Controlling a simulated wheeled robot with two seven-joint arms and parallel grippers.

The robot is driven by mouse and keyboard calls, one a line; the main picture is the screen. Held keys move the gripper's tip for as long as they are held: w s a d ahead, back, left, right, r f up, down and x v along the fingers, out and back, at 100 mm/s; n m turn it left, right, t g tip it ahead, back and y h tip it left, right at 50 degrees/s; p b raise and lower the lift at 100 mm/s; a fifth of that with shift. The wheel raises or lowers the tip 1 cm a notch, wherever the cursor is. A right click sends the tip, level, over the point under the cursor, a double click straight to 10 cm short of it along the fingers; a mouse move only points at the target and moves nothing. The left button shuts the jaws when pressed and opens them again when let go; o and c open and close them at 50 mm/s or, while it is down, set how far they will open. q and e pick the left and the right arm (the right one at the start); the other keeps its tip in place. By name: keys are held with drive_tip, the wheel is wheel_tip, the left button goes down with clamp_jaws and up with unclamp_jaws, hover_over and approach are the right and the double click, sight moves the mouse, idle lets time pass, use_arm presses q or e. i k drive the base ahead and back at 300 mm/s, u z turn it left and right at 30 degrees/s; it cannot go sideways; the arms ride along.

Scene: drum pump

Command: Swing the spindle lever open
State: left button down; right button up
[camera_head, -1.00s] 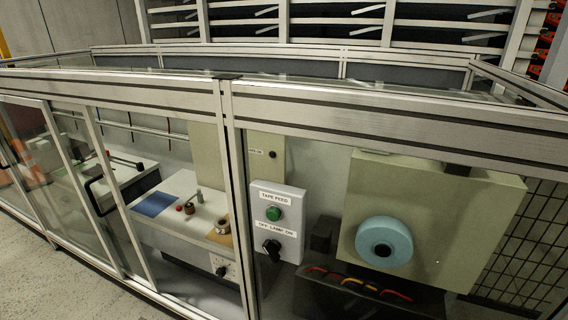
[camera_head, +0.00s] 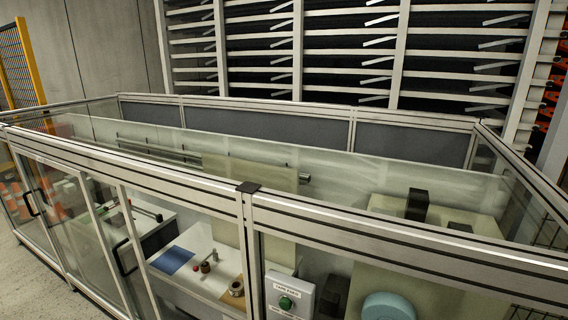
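Neither of my grippers is in view. I cannot make out a part that is clearly the spindle lever. Behind the enclosure's front glass, a white bench (camera_head: 196,244) carries a blue mat (camera_head: 172,260), a small red-brown knob-like part (camera_head: 205,267) and a tan ring-shaped part (camera_head: 236,288). A dark bar-like part (camera_head: 147,213) lies on the pale unit farther left. A control box (camera_head: 287,298) labelled TAPE FEED, with a green button (camera_head: 285,303), and a pale blue round roll (camera_head: 388,306) are cut off by the lower picture edge.
A metal-framed glass enclosure (camera_head: 245,188) fills the foreground. It has sliding doors with a black handle (camera_head: 123,257) at the left. A slatted rack (camera_head: 345,45) stands behind it. A yellow-framed mesh fence (camera_head: 33,62) is at the far left. Bare floor shows at lower left.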

sight(195, 268)
drive_tip(key=u, duration=3.05)
drive_tip(key=i, duration=1.9)
drive_tip(key=z, duration=3.35)
